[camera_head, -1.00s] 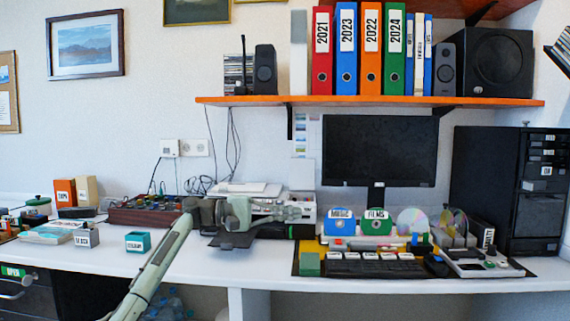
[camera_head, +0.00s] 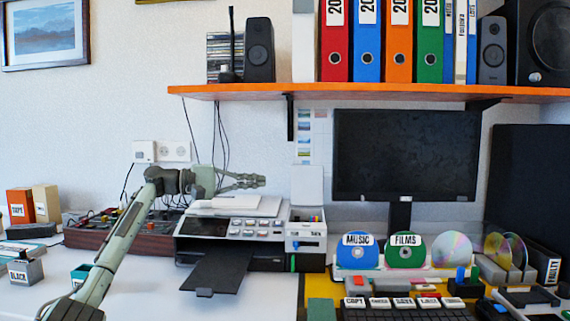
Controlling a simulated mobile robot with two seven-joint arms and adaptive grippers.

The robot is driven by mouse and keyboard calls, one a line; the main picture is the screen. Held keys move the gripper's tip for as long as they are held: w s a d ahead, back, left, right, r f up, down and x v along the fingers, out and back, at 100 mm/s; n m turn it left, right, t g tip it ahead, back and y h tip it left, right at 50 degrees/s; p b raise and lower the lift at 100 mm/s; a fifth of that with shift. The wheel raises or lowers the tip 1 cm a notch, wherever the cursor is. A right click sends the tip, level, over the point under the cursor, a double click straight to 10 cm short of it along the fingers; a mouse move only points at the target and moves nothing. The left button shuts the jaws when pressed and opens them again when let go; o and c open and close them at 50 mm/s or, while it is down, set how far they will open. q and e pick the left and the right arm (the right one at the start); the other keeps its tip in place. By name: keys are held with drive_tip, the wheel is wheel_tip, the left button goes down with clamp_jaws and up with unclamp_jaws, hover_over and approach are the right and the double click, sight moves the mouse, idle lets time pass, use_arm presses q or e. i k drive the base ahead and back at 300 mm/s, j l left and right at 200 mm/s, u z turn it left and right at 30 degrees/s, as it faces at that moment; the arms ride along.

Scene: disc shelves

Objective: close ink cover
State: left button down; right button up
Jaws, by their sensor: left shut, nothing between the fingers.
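The printer (camera_head: 229,229) stands on the desk, white with a dark output tray. At its right end is the ink section (camera_head: 306,243), where small coloured parts show at the top. A white panel (camera_head: 307,186), which looks like the ink cover, stands upright behind that section, so it appears open. My left gripper (camera_head: 262,181) is shut and empty. It appears above the printer's top, left of the white panel and apart from it in the picture, with its fingers pointing right. My right gripper is out of view.
An orange shelf (camera_head: 350,93) with binders and speakers hangs above. A monitor (camera_head: 404,154) stands right of the printer. A control box with knobs (camera_head: 112,233) is to its left. Labelled discs and a keyboard (camera_head: 407,312) lie at the right.

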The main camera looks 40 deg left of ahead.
sight(306, 180)
drive_tip(key=i+j, duration=0.2)
drive_tip(key=j, duration=0.15)
drive_tip(key=i+j, duration=0.45)
drive_tip(key=j, duration=0.2)
